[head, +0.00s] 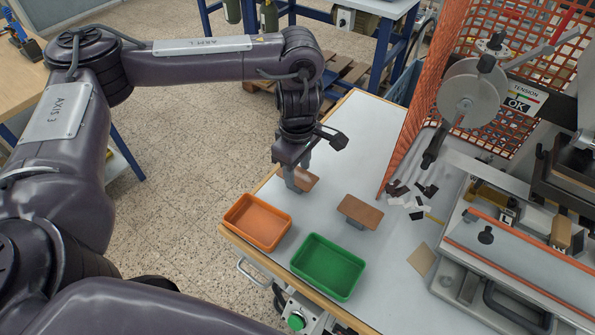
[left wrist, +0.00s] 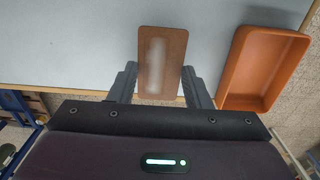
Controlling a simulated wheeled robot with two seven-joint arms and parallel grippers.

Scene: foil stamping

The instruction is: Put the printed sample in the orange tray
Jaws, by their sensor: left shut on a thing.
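My left gripper (head: 298,180) is shut on a flat brown rectangular piece (head: 307,181), behind the orange tray in the head view. In the left wrist view this brown piece (left wrist: 175,57) sits between the two fingers and bears a pale, blurred band; I cannot read any print on it. The orange tray (head: 231,217) stands empty at the table's left edge, apart from the gripper. It also shows in the left wrist view (left wrist: 228,76), right of the fingers. A second brown piece (head: 360,211) rests on a small support on the table. My right gripper is not in view.
An empty green tray (head: 300,262) stands right of the orange tray. The stamping machine (head: 515,250) and its orange mesh guard (head: 428,70) fill the right side. Small dark and white scraps (head: 412,196) lie by the machine. The table behind the second brown piece is clear.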

